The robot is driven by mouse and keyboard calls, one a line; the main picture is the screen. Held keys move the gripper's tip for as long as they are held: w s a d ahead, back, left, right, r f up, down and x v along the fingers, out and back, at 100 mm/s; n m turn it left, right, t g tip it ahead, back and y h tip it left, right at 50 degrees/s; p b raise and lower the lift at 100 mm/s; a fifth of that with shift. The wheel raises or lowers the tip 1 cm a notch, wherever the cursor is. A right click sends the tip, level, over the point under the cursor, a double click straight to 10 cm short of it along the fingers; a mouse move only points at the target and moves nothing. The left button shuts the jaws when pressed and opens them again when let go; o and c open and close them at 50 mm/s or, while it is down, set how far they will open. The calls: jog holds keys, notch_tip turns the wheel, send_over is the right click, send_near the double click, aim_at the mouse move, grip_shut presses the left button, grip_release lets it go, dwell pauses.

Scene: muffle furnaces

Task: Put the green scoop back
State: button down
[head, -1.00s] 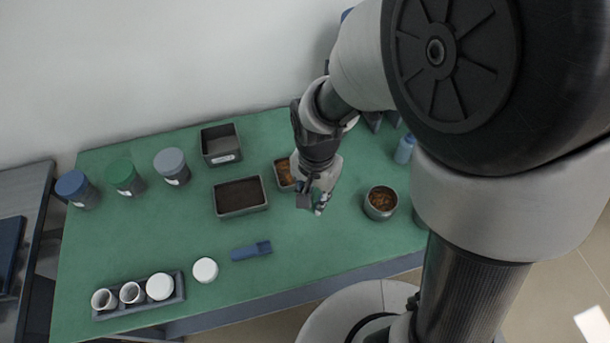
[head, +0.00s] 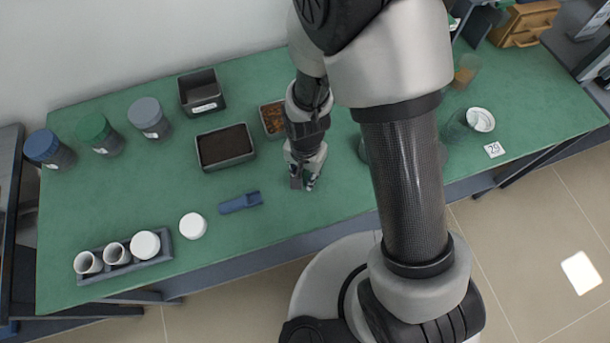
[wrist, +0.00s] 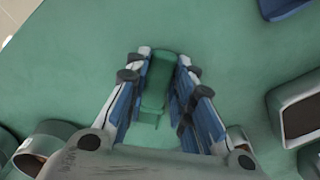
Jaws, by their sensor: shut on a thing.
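My gripper (head: 303,184) is over the green table, to the right of the blue scoop, pointing down. In the wrist view my gripper (wrist: 157,92) is shut on the green scoop (wrist: 157,82), which lies between the two blue-padded fingers. The scoop's colour is close to the table's, and the gripper body hides its near end. I cannot make the scoop out clearly in the head view. A green-lidded jar (head: 93,128) stands at the back left, between a blue-lidded jar (head: 48,148) and a grey-lidded jar (head: 147,114).
The blue scoop (head: 240,203) lies left of my gripper. Behind are a dark-soil tray (head: 226,164), an orange-brown-filled tray (head: 266,105) and a dark bin (head: 200,92). A white lid (head: 193,225) and a cup rack (head: 164,257) are front left. My arm hides part of the table.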

jog(key=shift+f, duration=0.3)
jog(key=shift+f, duration=0.15)
jog(key=c, duration=1.4)
grip_release()
jog(key=shift+o, duration=0.2)
notch_tip(320, 180, up, 13)
jog(key=p, duration=0.5)
notch_tip(320, 180, up, 7)
jog(key=n+t, duration=0.1)
send_over(306, 177)
jog(key=d, duration=0.2)
jog(key=s+d+r+n+t, duration=0.1)
jog(key=s+d+r+n, duration=0.1)
jog(key=s+d+r, duration=0.3)
jog(key=s+d+r+n+t, duration=0.2)
jog(key=s+d+r, duration=0.3)
jog(key=r, duration=0.6)
jog(key=shift+s+r+n+t, duration=0.3)
jog(key=shift+s+n, duration=0.1)
jog(key=shift+s, duration=0.1)
